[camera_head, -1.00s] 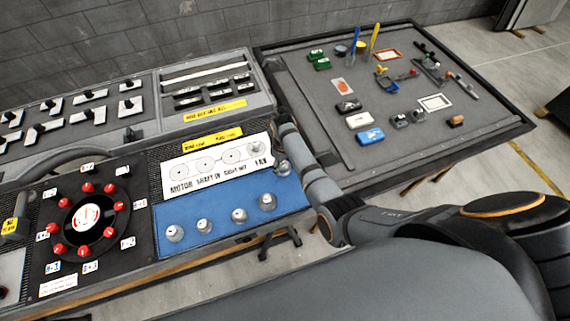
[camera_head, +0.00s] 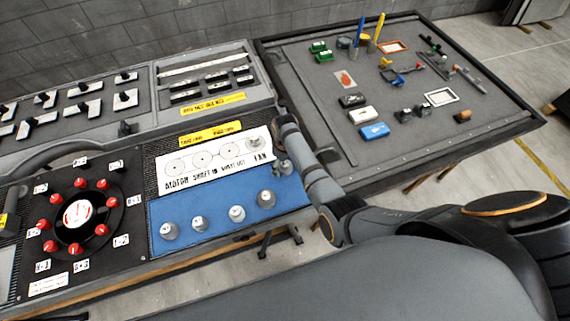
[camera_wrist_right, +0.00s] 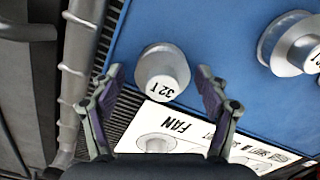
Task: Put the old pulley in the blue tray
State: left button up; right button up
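The blue tray (camera_head: 220,222) lies on the bench at centre in the head view, with several grey pulleys standing on it. In the wrist view, one pulley marked 32 T (camera_wrist_right: 163,75) stands on the tray's blue surface (camera_wrist_right: 225,30) near the FAN label. My right gripper (camera_wrist_right: 160,73) is open, with a finger on each side of this pulley in the picture and gaps between. Another grey pulley (camera_head: 256,144) sits by FAN on the white card (camera_head: 215,160). I cannot tell which pulley is the old one. My left gripper is not in view.
A dial panel with red knobs (camera_head: 78,214) lies left of the tray. A board with small parts and tools (camera_head: 325,95) lies to the right. In the wrist view, another pulley (camera_wrist_right: 290,43) stands close to the right finger's side.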

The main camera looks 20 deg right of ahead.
aim_at(285, 163)
jog(key=shift+r, duration=0.5)
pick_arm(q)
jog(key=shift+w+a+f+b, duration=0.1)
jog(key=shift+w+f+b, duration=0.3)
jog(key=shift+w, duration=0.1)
pick_arm(e)
notch_tip(285, 163, up, 12)
jog(key=shift+f, duration=0.2)
